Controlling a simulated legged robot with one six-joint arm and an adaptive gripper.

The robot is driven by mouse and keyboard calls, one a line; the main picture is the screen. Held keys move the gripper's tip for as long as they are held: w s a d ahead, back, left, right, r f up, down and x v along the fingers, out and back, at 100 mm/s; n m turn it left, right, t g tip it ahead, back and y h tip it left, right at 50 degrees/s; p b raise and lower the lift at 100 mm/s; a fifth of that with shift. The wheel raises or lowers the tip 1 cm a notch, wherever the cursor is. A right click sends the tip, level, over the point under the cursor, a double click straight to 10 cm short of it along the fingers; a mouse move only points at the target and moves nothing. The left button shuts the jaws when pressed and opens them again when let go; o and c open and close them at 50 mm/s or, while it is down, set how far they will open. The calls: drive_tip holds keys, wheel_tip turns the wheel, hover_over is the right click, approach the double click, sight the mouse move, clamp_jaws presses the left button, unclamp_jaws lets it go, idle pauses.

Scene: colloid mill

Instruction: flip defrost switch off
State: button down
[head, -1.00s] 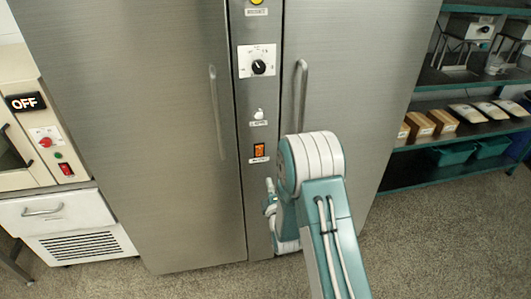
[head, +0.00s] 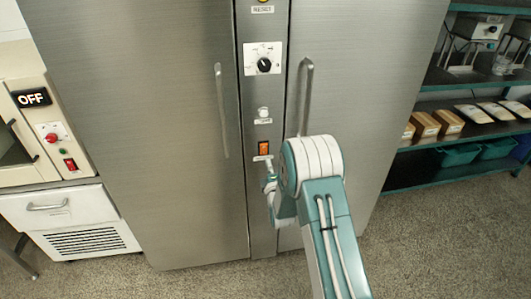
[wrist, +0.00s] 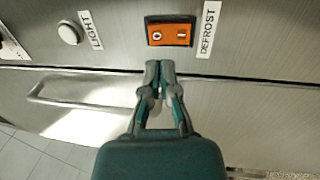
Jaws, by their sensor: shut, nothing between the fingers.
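The defrost switch (wrist: 170,31) is an orange rocker with two marks in a black frame, beside a DEFROST label (wrist: 208,28) in the wrist view. In the head view the switch (head: 263,148) glows orange low on the narrow panel between two steel doors. My gripper (wrist: 159,68) is shut and empty, its fingertips just short of the switch's edge in the wrist view. In the head view my gripper (head: 264,160) is just below the switch, partly covering its label. I cannot tell whether the fingertips touch the panel.
A white light button (wrist: 70,33) sits beside the switch, and a black dial (head: 264,65) is higher on the panel. Door handles (head: 305,97) stick out on both sides. A machine with an OFF sign (head: 31,98) stands left; shelves (head: 470,80) stand right.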

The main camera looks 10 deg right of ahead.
sight(264, 147)
drive_tip(key=w, duration=0.4)
drive_tip(key=w+r, duration=0.1)
drive_tip(key=w, duration=0.1)
drive_tip(key=shift+w+r+g, duration=0.1)
drive_tip(key=shift+w+g, duration=0.05)
drive_tip(key=shift+g, duration=0.15)
idle(0.4)
